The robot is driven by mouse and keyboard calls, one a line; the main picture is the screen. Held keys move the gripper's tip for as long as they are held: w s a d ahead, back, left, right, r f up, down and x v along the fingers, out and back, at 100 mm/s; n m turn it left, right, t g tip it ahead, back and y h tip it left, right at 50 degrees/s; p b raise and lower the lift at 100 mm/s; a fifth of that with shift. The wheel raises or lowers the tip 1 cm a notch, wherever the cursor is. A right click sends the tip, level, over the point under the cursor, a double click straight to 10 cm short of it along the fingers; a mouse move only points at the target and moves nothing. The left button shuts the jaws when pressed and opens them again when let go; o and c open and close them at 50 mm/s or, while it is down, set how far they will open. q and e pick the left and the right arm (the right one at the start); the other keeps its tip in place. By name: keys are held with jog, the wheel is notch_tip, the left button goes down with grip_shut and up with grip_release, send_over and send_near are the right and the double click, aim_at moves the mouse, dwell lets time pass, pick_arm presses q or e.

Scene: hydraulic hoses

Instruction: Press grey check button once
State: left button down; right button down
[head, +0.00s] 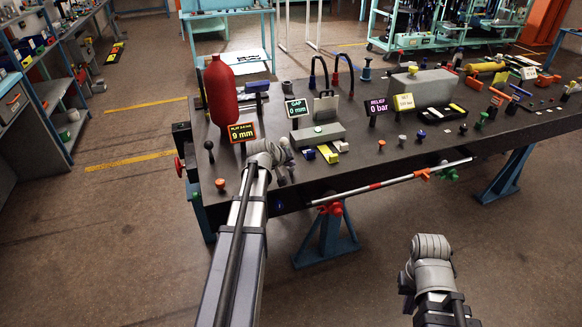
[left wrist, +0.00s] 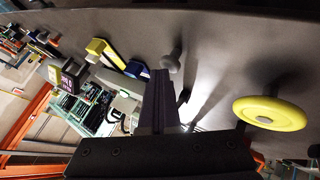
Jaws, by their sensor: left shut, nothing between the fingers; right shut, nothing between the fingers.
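In the left wrist view a small grey round-headed button (left wrist: 175,60) stands on the dark bench top, just past the tip of my left gripper (left wrist: 161,78). The gripper is shut and empty, and I cannot tell whether it touches the button.
The bench (head: 350,165) carries a red cylinder (head: 220,92), a sign reading 9 mm (head: 242,132), a GAP sign (head: 297,107) and a grey block (head: 318,135). A yellow disc (left wrist: 270,112) shows in the left wrist view. A red-white rod (head: 400,180) runs along the front edge.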

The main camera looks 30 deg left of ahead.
aim_at(290, 170)
pick_arm(q)
jog(key=shift+r, duration=0.1)
jog(key=shift+r+p, duration=0.9)
jog(key=shift+p, duration=0.1)
notch_tip(290, 170, up, 5)
jog(key=p, duration=0.5)
dwell(0.5)
